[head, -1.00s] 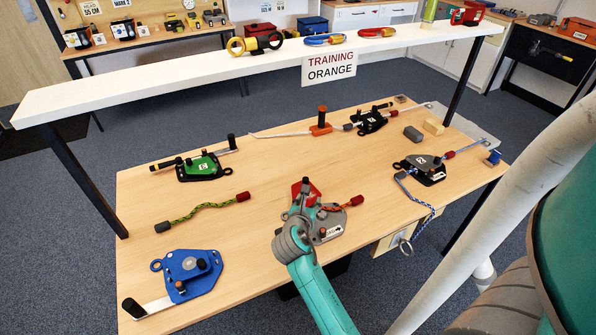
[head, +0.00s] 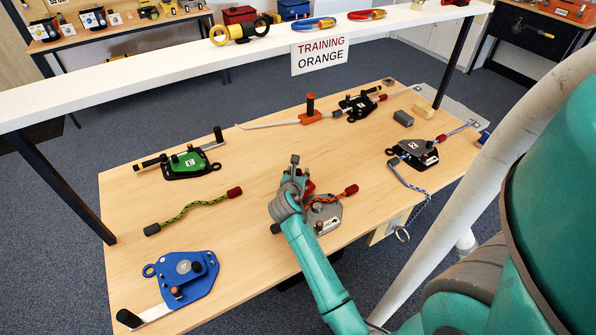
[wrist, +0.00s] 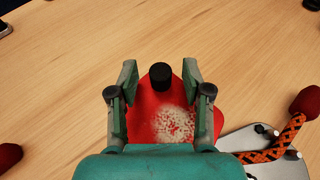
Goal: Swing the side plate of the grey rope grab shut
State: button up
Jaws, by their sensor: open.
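The grey rope grab (head: 329,217) lies on the wooden table, partly behind my arm in the head view. Its body also shows at the lower right of the wrist view (wrist: 238,141), with an orange and black rope (wrist: 283,142) across it. Its red side plate (wrist: 146,106) is swung out to the side of the body, leaving the rope uncovered. A black upright knob (wrist: 160,76) stands on the plate. My gripper (wrist: 160,80) is open over the red plate, one finger on each side of the knob, with gaps visible. In the head view my gripper hides most of the plate.
A blue rope grab (head: 183,275), a green one (head: 190,163) and black ones (head: 414,152) lie around the table. A green rope piece (head: 195,212) lies to the left. A white overhead beam (head: 160,67) spans the table's far side.

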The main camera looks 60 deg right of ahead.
jog(key=shift+x, duration=0.8)
jog(key=shift+c, duration=0.2)
grip_shut()
jog(key=shift+d, duration=0.1)
